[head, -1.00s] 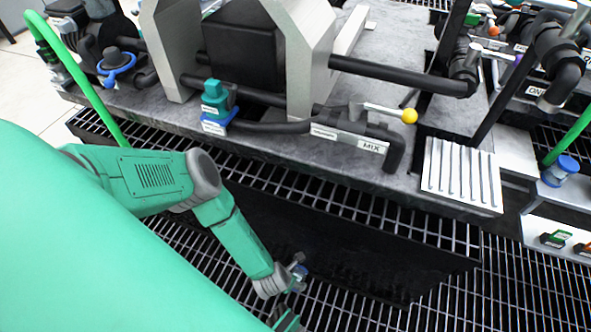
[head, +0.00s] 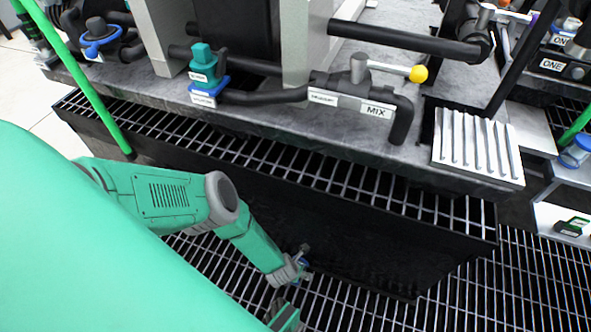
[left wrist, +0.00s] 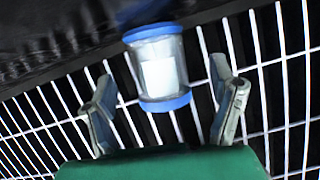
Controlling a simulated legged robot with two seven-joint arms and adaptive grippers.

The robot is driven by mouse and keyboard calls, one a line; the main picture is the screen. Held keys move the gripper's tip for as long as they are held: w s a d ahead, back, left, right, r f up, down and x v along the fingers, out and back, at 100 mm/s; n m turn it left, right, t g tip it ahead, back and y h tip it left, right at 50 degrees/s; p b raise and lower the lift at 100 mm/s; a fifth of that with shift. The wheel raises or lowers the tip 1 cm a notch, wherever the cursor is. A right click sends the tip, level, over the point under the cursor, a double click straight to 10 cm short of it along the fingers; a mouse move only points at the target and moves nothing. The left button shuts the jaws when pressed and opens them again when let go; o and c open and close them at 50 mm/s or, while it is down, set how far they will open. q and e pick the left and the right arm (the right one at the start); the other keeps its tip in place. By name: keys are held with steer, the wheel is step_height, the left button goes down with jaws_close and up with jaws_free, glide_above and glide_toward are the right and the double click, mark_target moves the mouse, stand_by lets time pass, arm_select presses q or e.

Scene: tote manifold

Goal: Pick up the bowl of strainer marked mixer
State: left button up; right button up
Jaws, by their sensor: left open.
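In the left wrist view, a clear cylinder with blue end rings and a white label (left wrist: 161,70) looks like a strainer bowl. Its label is too blurred to read. My left gripper (left wrist: 166,105) is open, with one finger on each side of the cylinder's lower end, and no clear contact shows. In the head view, my left gripper (head: 302,262) is low beside the dark side of the bench, mostly hidden by its wrist. A teal strainer body with a blue ring (head: 204,72) stands on the bench edge above. My right gripper is not in view.
The grey bench (head: 270,130) carries black pipes, a yellow-knobbed valve lever (head: 418,74) and a MIX label (head: 376,111). A metal grating ledge (head: 330,172) juts out below it. Another clear, blue-ringed bowl (head: 575,151) stands at the far right. Open floor grating lies in front.

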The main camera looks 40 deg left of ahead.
arm_select(q)
steer(key=shift+w+a+f, duration=0.15)
steer(key=shift+w+f, duration=0.15)
steer(key=shift+f, duration=0.35)
steer(key=c, duration=1.5)
steer(key=shift+o, duration=0.2)
steer(key=shift+r, duration=0.15)
